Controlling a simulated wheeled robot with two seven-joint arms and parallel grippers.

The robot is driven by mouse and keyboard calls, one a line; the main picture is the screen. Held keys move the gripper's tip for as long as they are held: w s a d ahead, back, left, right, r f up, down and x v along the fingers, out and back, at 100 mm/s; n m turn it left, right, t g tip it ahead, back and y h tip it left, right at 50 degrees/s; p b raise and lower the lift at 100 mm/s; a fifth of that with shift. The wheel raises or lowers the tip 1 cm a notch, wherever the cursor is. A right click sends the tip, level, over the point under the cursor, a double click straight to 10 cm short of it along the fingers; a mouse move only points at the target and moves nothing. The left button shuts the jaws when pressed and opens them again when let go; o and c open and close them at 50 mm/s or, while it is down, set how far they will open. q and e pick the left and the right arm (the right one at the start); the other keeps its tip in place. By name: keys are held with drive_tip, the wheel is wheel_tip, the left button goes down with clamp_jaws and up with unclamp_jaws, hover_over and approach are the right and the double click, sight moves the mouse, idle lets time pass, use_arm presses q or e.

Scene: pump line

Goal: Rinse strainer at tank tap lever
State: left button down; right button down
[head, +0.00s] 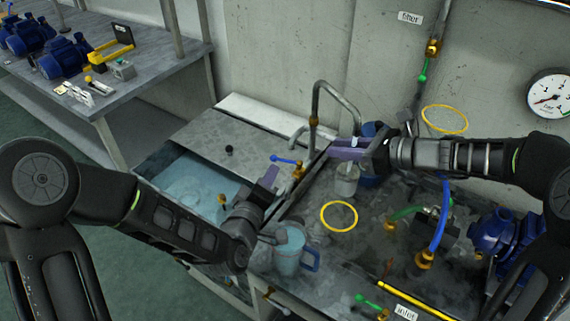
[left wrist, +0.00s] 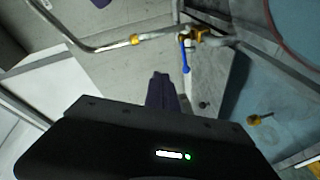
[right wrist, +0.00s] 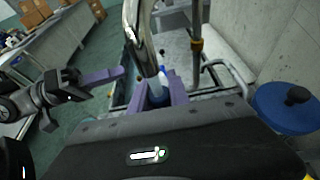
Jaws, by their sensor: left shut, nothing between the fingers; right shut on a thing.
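The strainer (head: 347,181) shows in the head view as a grey cylinder directly below my right gripper (head: 343,150), which is shut on it; the fingers hide its top. In the right wrist view my right gripper (right wrist: 160,92) has a bluish piece between its fingers. The bent metal tap spout (head: 335,86) comes down close to that gripper. The blue tap lever (head: 284,160) sits on a brass valve at the tank edge; it also shows in the left wrist view (left wrist: 185,56). My left gripper (head: 270,177) is shut and empty, just below the lever and apart from it.
The water tank (head: 190,185) is half covered by a grey lid. A jug (head: 288,252) with a blue handle stands near the front edge. A yellow ring (head: 339,216), a blue pump (head: 492,235) and hoses occupy the bench. A blue lid (right wrist: 285,108) stands beside my right gripper.

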use_arm(q)
drive_tip(key=shift+s+a+f+m, duration=0.1)
drive_tip(key=shift+s+a+m, duration=0.2)
drive_tip(key=shift+m, duration=1.8)
drive_tip(key=shift+s+a+f+m, duration=0.15)
drive_tip(key=shift+s+m, duration=0.25)
drive_tip(key=shift+m, duration=1.7)
drive_tip(key=shift+s+a+r+m, duration=0.1)
drive_tip(key=shift+s+a+m, duration=0.25)
drive_tip(key=shift+m, duration=1.75)
drive_tip(key=shift+d, duration=0.1)
approach(286, 161)
drive_tip(key=w+r, duration=0.3)
drive_tip(key=w, duration=0.1)
drive_tip(key=shift+w+d+f, duration=0.3)
drive_tip(key=shift+w+f, duration=0.4)
drive_tip(key=shift+w, duration=0.05)
drive_tip(key=shift+w+d+f, duration=0.25)
drive_tip(key=shift+w+f, duration=0.45)
